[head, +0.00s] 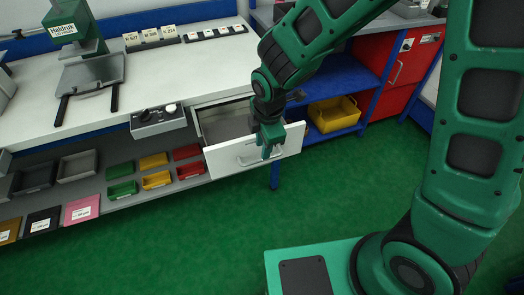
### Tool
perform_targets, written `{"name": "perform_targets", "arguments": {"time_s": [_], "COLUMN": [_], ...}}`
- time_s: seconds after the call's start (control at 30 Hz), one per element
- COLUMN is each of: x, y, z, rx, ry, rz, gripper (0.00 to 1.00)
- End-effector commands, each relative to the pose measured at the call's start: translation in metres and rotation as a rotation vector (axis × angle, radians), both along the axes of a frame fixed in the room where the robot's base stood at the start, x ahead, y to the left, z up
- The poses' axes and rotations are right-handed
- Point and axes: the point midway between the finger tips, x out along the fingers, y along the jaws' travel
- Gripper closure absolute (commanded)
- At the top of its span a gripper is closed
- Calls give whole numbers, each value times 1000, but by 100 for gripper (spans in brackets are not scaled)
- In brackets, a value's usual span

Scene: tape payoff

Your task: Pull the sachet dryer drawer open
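A white drawer (225,158) under the right end of the workbench stands part-way open, and its grey inside shows behind the front panel. Its bar handle (246,162) is on the front, partly covered by my gripper. No label naming it as the sachet dryer drawer is readable. My gripper (267,152) points down at the drawer front, with its fingers at the handle. I cannot tell whether the fingers are closed around the bar.
Below is a shelf with coloured trays (155,180). At right are a yellow bin (334,113) and a red cabinet (392,65). Green floor (190,235) is clear in front.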

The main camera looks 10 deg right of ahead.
Motion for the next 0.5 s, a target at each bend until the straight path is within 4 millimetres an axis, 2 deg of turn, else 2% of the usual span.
{"name": "perform_targets", "arguments": {"time_s": [0.03,0.2,0.5], "x": [0,-5,-9], "y": [0,-1,-2], "z": [10,33,49], "rx": [3,2,0], "ry": [-3,-3,1], "rz": [0,1,2], "gripper": [72,72,72]}}
